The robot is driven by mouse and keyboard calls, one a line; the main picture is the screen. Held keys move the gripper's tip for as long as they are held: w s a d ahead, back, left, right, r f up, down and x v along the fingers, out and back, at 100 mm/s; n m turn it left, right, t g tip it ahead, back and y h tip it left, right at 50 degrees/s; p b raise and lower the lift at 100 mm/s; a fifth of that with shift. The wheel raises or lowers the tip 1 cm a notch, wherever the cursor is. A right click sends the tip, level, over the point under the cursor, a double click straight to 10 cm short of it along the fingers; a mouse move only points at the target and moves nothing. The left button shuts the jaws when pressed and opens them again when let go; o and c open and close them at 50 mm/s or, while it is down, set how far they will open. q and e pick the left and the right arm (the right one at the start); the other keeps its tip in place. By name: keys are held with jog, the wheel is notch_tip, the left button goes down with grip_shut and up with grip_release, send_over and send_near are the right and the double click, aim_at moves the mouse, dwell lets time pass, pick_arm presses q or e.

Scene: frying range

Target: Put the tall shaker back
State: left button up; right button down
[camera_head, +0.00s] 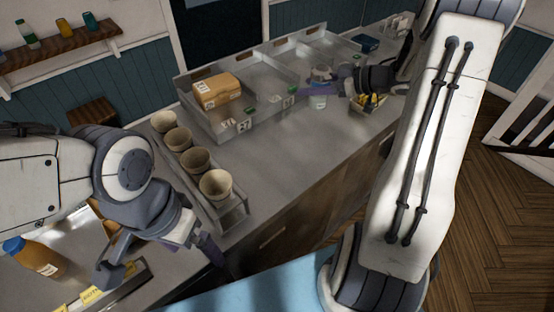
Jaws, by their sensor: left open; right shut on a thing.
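My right gripper (318,88) is at the back of the counter, in front of the divided metal tray. Its purple fingers are shut around a pale, upright cylinder that looks like the tall shaker (318,102). The fingers cover its middle, and I cannot tell whether its base touches the counter. My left gripper (162,264) is open and empty at the lower left, over the front of the counter.
The divided metal tray (236,129) holds a tan box (216,91). Several beige cups stand in a metal rack (233,215). Yellow items (371,102) lie right of the shaker. The middle counter (290,150) is clear.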

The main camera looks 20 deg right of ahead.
aim_at(310, 100)
jog(key=f+b, duration=0.4)
jog(key=f, duration=0.1)
jog(key=shift+w, duration=0.2)
jog(key=a+f, duration=0.2)
jog(key=a, duration=0.1)
jog(key=s+a+f, duration=0.1)
jog(key=a+f, duration=0.1)
jog(key=a, duration=0.2)
jog(key=a+f+p, duration=0.1)
jog(key=a+f, duration=0.2)
jog(key=a, duration=0.1)
jog(key=shift+s+a, duration=0.2)
jog(key=shift+s, duration=0.15)
notch_tip(310, 100, down, 4)
jog(key=shift+r, duration=0.1)
jog(key=shift+c, duration=0.8)
grip_release()
jog(key=shift+f, duration=0.2)
